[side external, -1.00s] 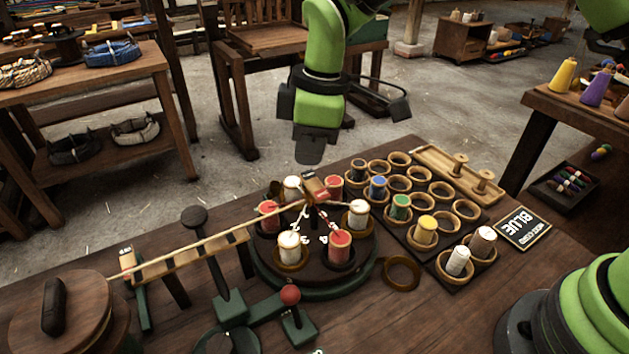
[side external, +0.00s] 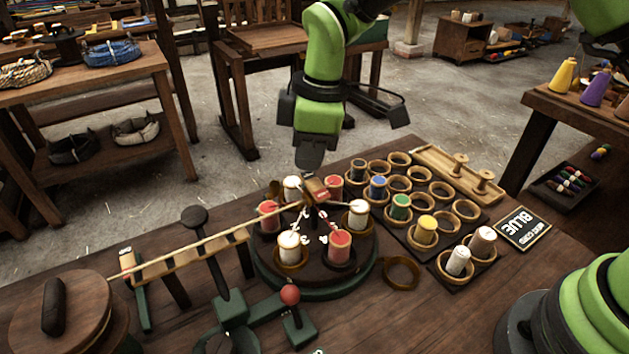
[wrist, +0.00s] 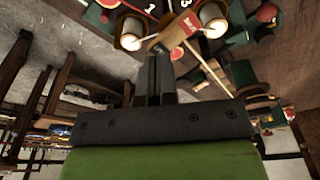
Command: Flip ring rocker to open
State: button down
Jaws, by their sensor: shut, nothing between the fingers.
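A small wooden block with a red face (side external: 317,188), which looks like the ring rocker, sits at the top centre of the round spool carousel (side external: 312,281). In the wrist view the block (wrist: 186,32) shows pale lettering too small to read, just beyond my fingertips. Which way it is tipped I cannot tell. My gripper (side external: 309,166) is shut and empty, pointing down just above and behind the block. In the wrist view my gripper's fingers (wrist: 158,60) lie together; a small gap to the block seems to remain.
Red and white spools ring the carousel. A tan rope (side external: 200,244) runs from the block leftward over a rack. A red-knobbed lever (side external: 290,295) and a black-knobbed lever (side external: 195,218) stand in front.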

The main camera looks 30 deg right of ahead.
aim_at(310, 174)
jog(key=shift+f, duration=0.85)
notch_tip(310, 174, up, 8)
dwell(0.9)
jog(key=shift+r, duration=0.1)
jog(key=s+d+r+m+t, duration=0.3)
jog(key=s+d+r+m, duration=0.55)
jog(key=s+r, duration=0.2)
jog(key=s+d+m+t, duration=0.1)
jog(key=s+d+m, duration=0.1)
jog(key=s+m, duration=0.2)
jog(key=s+d+f+m+t, duration=0.1)
jog(key=s+d+m+t, duration=0.1)
jog(key=s, duration=0.5)
jog(key=shift+s+d+f+m, duration=0.15)
jog(key=shift+s+d+m, duration=0.25)
jog(key=shift+d+m, duration=0.45)
